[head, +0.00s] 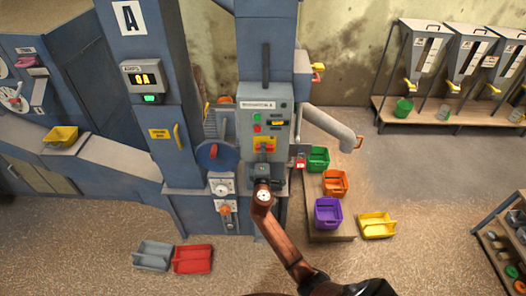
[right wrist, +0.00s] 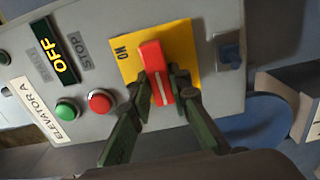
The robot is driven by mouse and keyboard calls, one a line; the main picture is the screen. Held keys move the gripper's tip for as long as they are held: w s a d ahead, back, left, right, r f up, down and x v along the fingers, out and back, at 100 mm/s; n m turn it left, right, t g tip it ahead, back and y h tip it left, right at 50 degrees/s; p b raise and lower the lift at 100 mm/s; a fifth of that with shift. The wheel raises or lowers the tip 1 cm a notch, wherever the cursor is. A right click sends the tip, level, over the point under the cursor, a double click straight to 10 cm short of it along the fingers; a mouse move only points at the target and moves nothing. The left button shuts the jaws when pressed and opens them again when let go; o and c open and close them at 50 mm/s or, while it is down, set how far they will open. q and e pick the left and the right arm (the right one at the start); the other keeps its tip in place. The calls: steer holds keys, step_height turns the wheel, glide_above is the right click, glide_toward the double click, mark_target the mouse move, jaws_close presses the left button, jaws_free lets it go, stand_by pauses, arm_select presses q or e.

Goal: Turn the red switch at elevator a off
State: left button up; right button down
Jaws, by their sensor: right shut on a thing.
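The red switch (right wrist: 152,57) sits on a yellow plate (right wrist: 181,42) marked ON at its left side in the right wrist view. A pale line runs along its handle. In the head view the yellow plate (head: 264,142) is low on the grey control panel (head: 250,118) of elevator A. My right gripper (right wrist: 160,88) has its two dark green fingers on either side of the handle and is shut on it. In the head view the gripper (head: 263,172) is at the panel's lower part, partly hidden by my arm. My left gripper is not in view.
A display (right wrist: 60,62) reading OFF, a green button (right wrist: 65,109) and a red button (right wrist: 100,101) are beside the switch. A blue wheel (head: 213,154) is left of the panel. A pale pipe (head: 328,124) and crates, including a purple one (head: 328,213), are right.

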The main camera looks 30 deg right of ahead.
steer(key=c, duration=1.8)
jaws_free()
steer(key=v, duration=1.2)
steer(key=shift+s, duration=0.1)
